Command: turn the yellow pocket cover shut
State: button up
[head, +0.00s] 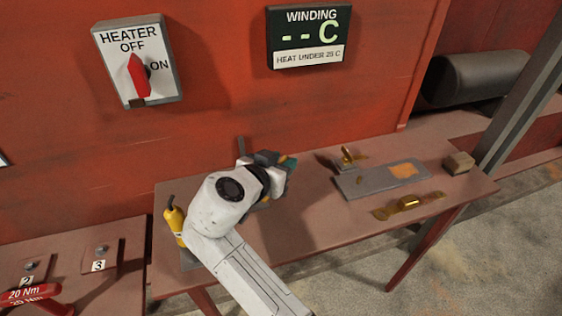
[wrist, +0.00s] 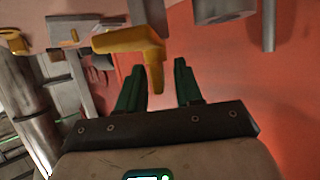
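My gripper (head: 288,164) is above the table's back half, left of a yellow piece (head: 352,156) on a small grey block. In the wrist view my gripper (wrist: 156,78) has its two green fingers apart, with nothing held between them. A yellow L-shaped piece (wrist: 128,42) is just beyond the fingertips there, its end hanging toward the gap; touching cannot be told. It looks like the same piece as in the head view. I cannot tell for sure which yellow part is the pocket cover, and no pocket opening shows clearly.
A grey plate (head: 350,184) with an orange patch lies on the table (head: 300,225). A brass fitting (head: 408,203) lies in front of it and a brown block (head: 459,163) to the right. A yellow bottle (head: 175,219) stands left of my arm. The red wall closes the back.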

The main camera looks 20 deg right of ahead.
jog(key=v, duration=1)
jog(key=shift+s+a, duration=0.25)
jog(key=shift+a, duration=0.05)
jog(key=shift+r, duration=0.1)
jog(key=shift+c, duration=0.3)
